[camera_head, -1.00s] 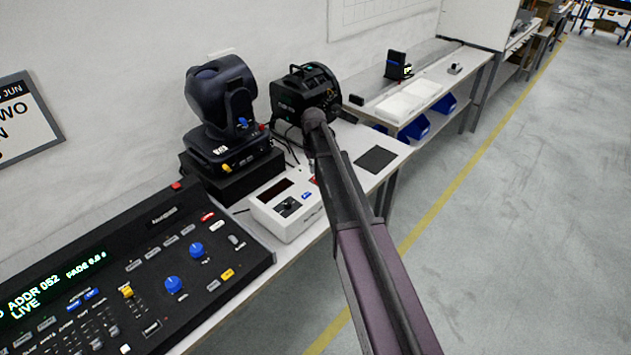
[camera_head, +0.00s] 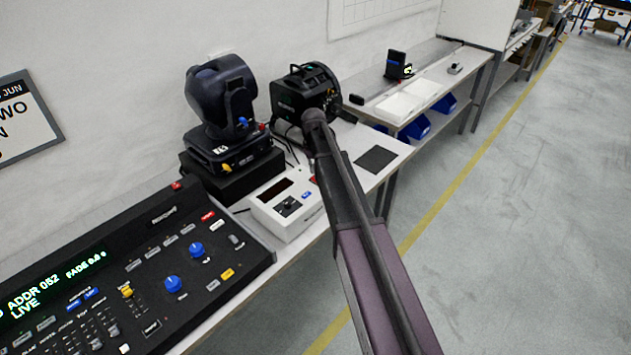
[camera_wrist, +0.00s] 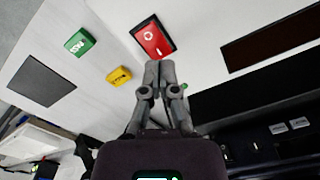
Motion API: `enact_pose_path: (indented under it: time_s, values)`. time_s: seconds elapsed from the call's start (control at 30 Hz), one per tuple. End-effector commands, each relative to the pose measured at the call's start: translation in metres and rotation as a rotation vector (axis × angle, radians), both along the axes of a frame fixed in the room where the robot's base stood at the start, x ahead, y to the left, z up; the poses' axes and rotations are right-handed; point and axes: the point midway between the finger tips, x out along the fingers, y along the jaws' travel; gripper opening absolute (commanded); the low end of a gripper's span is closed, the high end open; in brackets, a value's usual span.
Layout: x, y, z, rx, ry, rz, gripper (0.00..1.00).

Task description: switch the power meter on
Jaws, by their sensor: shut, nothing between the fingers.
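The power meter (camera_head: 287,222) is a white box on the bench with a dark, unlit display (camera_head: 275,190), a black knob and a blue button. In the wrist view its red rocker switch (camera_wrist: 152,36) with a white ring mark sits in a black frame, and the dark display (camera_wrist: 270,42) is to its right. My gripper (camera_wrist: 157,66) is shut and empty, its fingertips at the lower edge of the red switch in the picture. I cannot tell whether they touch it. In the head view my arm hides the gripper and most of the switch.
A green button (camera_wrist: 79,42) and a yellow button (camera_wrist: 118,76) lie left of the switch. A moving-head lamp (camera_head: 222,100) on a black base and a black fixture (camera_head: 300,92) stand behind the meter. A lighting console (camera_head: 120,270) is at left. A dark pad (camera_head: 376,160) lies to the right.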

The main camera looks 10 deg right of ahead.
Motion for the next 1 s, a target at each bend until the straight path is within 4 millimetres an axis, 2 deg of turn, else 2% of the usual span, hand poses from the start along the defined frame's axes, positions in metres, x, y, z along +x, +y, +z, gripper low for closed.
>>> enact_pose_path:
  time_s: [1.0]
  values:
    - [0.000, -0.001, -0.011, 0.000, 0.000, -0.001, 0.00]
